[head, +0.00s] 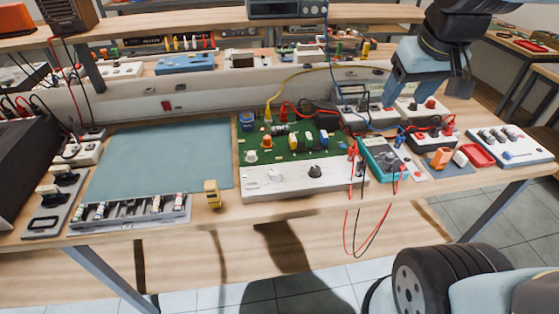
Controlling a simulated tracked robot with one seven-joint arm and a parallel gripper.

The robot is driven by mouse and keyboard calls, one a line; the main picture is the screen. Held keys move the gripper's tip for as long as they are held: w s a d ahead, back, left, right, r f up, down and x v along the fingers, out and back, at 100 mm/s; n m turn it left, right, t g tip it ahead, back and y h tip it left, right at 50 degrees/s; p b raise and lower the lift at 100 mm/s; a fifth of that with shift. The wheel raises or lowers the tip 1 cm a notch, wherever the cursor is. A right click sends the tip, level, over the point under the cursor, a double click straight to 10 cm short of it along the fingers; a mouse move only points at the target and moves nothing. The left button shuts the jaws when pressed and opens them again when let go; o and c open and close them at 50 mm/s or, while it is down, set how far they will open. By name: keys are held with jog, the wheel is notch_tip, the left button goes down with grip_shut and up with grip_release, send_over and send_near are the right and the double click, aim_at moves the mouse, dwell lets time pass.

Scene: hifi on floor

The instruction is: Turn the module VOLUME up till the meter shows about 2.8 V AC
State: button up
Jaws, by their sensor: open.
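The module is a green circuit board (290,143) with a white front panel (292,184) in the middle of the bench. The panel carries a pale knob (275,174) and a black knob (315,171); their labels are too small to read, so I cannot tell which is VOLUME. The teal meter (383,160) lies right of the module, with red and black leads by it. Its reading is not legible. My gripper (425,95) is at the upper right, open, behind and above the meter, apart from both knobs.
A yellow cable (292,78) arches behind the module. Red and black leads (362,232) hang over the front edge. A blue-green mat (160,150) lies left, with a component tray (133,210) and small yellow object (212,193) in front. Connector boxes (370,112) stand behind the meter.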

jog(key=w+a+f+n+g, duration=0.1)
jog(key=w+a+f+n, duration=0.2)
jog(key=a, duration=0.3)
jog(key=w+a+f+n+g, duration=0.1)
jog(key=w+a+f+n, duration=0.15)
jog(key=a, duration=0.35)
jog(key=n+g, duration=0.2)
jog(key=n, duration=0.2)
send_near(274, 172)
notch_tip(274, 172, down, 9)
jog(key=shift+w+a+r, duration=0.1)
jog(key=shift+w, duration=0.05)
jog(key=shift+c, duration=0.4)
jog(key=c, duration=1)
jog(key=shift+o, duration=0.2)
jog(key=shift+m, duration=2.65)
jog(key=o, duration=1)
jog(key=shift+o, duration=0.2)
